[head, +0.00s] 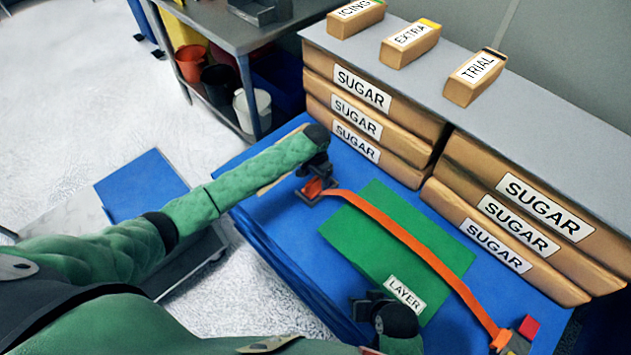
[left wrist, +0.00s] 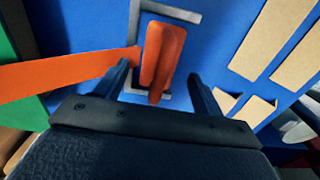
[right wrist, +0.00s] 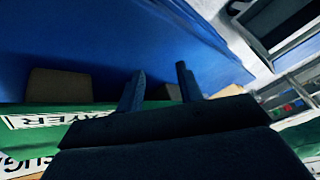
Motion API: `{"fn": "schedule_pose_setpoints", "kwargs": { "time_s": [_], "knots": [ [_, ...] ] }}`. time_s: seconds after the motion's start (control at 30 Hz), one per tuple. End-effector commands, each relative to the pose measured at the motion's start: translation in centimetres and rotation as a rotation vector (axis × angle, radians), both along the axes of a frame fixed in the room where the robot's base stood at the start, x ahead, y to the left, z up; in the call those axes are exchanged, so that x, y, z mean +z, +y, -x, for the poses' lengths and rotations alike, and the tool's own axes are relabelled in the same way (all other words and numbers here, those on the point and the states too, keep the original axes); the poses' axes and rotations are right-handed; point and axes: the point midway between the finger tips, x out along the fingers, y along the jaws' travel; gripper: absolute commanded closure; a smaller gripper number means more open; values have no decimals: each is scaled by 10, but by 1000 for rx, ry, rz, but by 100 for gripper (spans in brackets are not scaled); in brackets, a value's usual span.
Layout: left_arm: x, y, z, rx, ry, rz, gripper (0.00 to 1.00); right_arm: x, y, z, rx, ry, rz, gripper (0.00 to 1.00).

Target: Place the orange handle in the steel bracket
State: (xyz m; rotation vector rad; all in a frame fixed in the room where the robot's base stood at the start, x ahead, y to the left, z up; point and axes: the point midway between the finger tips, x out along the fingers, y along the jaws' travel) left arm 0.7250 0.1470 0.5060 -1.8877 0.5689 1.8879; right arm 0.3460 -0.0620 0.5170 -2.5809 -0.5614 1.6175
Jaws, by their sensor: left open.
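The orange handle (head: 313,187) lies at the far left of the blue table surface, at one end of a long orange strap (head: 400,233). In the left wrist view the handle (left wrist: 163,55) sits within the outline of the grey steel bracket (left wrist: 182,14), whose arms show at its top and bottom; I cannot tell whether it is fully seated. My left gripper (left wrist: 158,82) is open, with a finger on either side of the handle's near end, apart from it. In the head view my left gripper (head: 317,178) is over the handle. My right gripper (right wrist: 160,85) is open and empty.
The strap crosses a green slab with a LAYER label (head: 405,295) and ends near a dark fitting and a red block (head: 529,327). Stacked SUGAR boxes (head: 535,205) wall off the back. My right gripper (head: 370,306) is near the slab's front edge.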

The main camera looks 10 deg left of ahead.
Motion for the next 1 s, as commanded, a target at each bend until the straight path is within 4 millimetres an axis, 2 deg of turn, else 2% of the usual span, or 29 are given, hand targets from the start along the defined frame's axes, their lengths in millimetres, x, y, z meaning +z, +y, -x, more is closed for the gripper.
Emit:
{"fn": "schedule_pose_setpoints", "kwargs": {
  "time_s": [0.03,0.2,0.5,0.7,1.0],
  "knots": [
    [12,0,-1,0,-3,1,31,4,0,-1,0,-5,-2,64],
    [46,0,0,0,-2,1,31,9,1,-3,0,-12,-5,64],
    [94,0,-1,1,-2,1,31,6,1,-2,-1,-12,-5,64],
    [106,0,0,1,1,1,31,3,1,0,-1,-9,-5,64],
    [108,0,0,1,1,1,31,3,1,1,-1,-7,-4,64]
  ]
}}
